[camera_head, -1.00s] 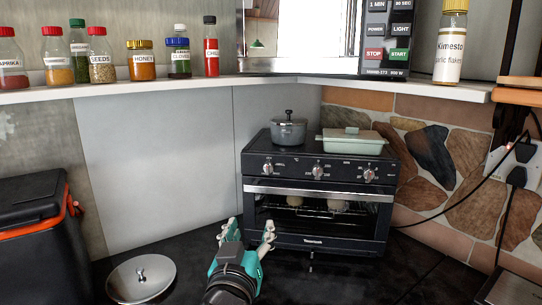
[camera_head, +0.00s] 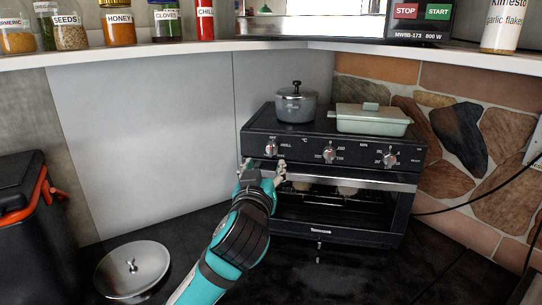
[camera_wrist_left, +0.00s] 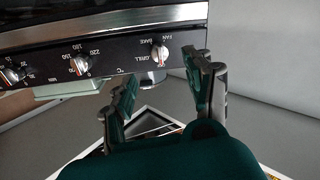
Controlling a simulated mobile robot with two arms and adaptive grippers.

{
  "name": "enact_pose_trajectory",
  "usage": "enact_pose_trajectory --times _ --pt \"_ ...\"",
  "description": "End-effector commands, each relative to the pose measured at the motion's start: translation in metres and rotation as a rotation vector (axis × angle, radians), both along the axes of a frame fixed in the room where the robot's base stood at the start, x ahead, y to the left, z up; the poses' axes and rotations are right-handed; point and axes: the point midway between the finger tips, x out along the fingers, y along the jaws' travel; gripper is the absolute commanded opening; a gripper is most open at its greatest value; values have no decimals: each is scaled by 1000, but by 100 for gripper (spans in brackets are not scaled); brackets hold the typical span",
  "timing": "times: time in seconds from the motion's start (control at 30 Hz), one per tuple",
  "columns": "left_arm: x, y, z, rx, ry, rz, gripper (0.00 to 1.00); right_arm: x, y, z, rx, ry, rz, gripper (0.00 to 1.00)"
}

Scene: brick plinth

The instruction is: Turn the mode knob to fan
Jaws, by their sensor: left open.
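The black toaster oven (camera_head: 318,229) stands in the corner with three knobs along its front panel. The mode knob (camera_head: 271,147) is the leftmost one in the head view. In the wrist view the mode knob (camera_wrist_left: 160,54) is at the right of the panel, near the FAN, BAKE and GRILL labels. I cannot tell its exact setting. My left gripper (camera_head: 263,167) is open and empty, just below and in front of the mode knob. In the wrist view its fingers (camera_wrist_left: 162,80) are spread on either side of the knob, apparently not touching it. My right gripper is not in view.
A grey pot (camera_head: 296,106) and a pale green lidded dish (camera_head: 371,121) stand on the oven. The other knobs are the middle (camera_head: 329,154) and right (camera_head: 389,159) ones. A shelf (camera_head: 205,46) with jars runs above.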

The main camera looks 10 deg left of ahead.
Motion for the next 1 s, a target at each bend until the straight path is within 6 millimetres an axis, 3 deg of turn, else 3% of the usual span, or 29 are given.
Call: enact_pose_trajectory --times 0.2,0.4,0.83,1.0 --pt "48 4 -1 2 -1 1 53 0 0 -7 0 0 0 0" --pt "76 6 0 1 0 0 53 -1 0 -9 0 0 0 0" --pt "88 6 0 -1 0 -1 53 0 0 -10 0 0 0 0" --pt "88 6 0 -1 0 -1 34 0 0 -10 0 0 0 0"
